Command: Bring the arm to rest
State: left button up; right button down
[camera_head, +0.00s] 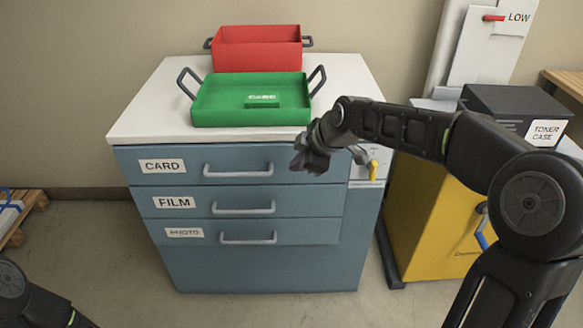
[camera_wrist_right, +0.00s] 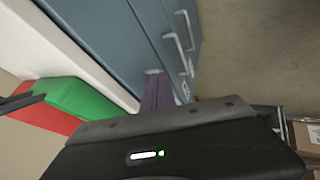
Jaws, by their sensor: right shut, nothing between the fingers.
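My right arm reaches in from the right in the head view. Its gripper (camera_head: 309,163) is shut and empty, in front of the upper right part of the blue drawer cabinet (camera_head: 260,268), near the CARD drawer (camera_head: 308,166). I cannot tell whether it touches the cabinet. The wrist view shows the cabinet's blue front and its handles close to the gripper (camera_wrist_right: 158,92). My left arm shows only as a dark link at the lower left of the head view; its gripper is out of the picture.
A green tray (camera_head: 220,116) and a red tray (camera_head: 258,52) stand on the white cabinet top (camera_head: 150,118). A yellow key or knob (camera_head: 373,170) sits on the cabinet's right side. A yellow cabinet (camera_head: 425,215) carries a black toner case (camera_head: 505,102). Floor in front is clear.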

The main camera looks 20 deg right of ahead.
jog(key=shift+s+r, duration=0.15)
dwell(0.4)
jog(key=s+a+f+m+y+p, duration=0.1)
jog(key=s+a+f+m+p, duration=0.1)
jog(key=a+f+m, duration=0.35)
jog(key=s+a+f+m+p, duration=0.2)
jog(key=f+m, duration=0.4)
jog(key=f, duration=0.5)
jog(key=s+a+f+m+g+p, duration=0.1)
jog(key=s+a+f+g+p, duration=0.1)
jog(key=s, duration=0.7)
jog(key=s+a+f+m+g+p, duration=0.1)
jog(key=s+a+f+g+p, duration=0.1)
jog(key=s, duration=0.8)
jog(key=s+a+f+m+g+p, duration=0.1)
jog(key=s+a+f+g+p, duration=0.1)
jog(key=s+a+f+p, duration=0.2)
jog(key=s+f, duration=0.3)
jog(key=s, duration=0.2)
jog(key=shift+s+a+f+y, duration=0.15)
jog(key=shift+a+f+y, duration=0.15)
jog(key=shift+a, duration=0.1)
